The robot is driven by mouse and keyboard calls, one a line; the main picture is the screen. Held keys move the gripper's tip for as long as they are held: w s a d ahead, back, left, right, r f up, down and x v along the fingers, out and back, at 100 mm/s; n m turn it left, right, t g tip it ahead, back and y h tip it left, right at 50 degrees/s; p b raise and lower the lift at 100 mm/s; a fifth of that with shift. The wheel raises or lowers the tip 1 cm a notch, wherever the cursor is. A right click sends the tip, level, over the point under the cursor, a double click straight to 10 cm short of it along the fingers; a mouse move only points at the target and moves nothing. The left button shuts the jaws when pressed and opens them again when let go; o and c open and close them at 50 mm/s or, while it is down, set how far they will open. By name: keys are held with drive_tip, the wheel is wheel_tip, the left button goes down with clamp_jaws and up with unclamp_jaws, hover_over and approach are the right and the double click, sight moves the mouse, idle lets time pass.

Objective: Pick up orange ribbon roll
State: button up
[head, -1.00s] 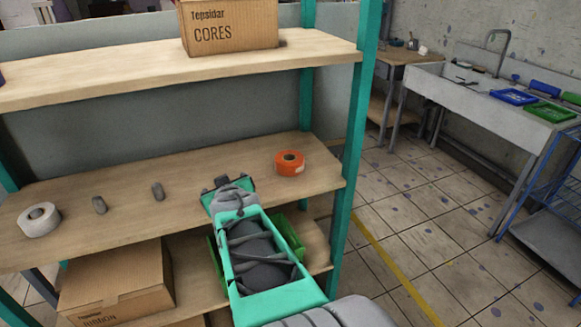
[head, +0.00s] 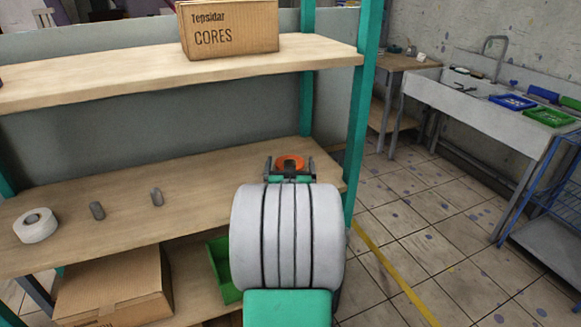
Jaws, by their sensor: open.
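The orange ribbon roll (head: 290,161) lies flat on the middle shelf (head: 200,190), towards its right end. My gripper (head: 289,166) is at the roll, with one finger to the left of it and one to the right. The fingers are open and look apart from the roll. The near part of the roll is hidden behind my gripper, and my arm covers the shelf edge in front. I cannot tell how high the fingers are relative to the roll.
A CORES box (head: 230,30) stands on the shelf above. A green shelf post (head: 358,130) is close on the right. Below are a cardboard box (head: 115,285) and a green bin (head: 222,268).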

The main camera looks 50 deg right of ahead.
drive_tip(key=shift+c, duration=0.6)
drive_tip(key=c, duration=1.5)
drive_tip(key=shift+s+a+r+b, duration=0.2)
drive_tip(key=shift+r+b, duration=0.1)
drive_tip(key=shift+r, duration=0.2)
wheel_tip(320, 180, up, 6)
drive_tip(key=s+a+b, duration=0.1)
drive_tip(key=s+a, duration=0.2)
drive_tip(key=s, duration=0.2)
drive_tip(key=s+a+b, duration=0.1)
drive_tip(key=s+a, duration=0.2)
drive_tip(key=s, duration=0.3)
drive_tip(key=s+a+b, duration=0.1)
drive_tip(key=s+a, duration=0.3)
drive_tip(key=s, duration=0.1)
drive_tip(key=shift+s+b, duration=0.3)
drive_tip(key=shift+s, duration=0.1)
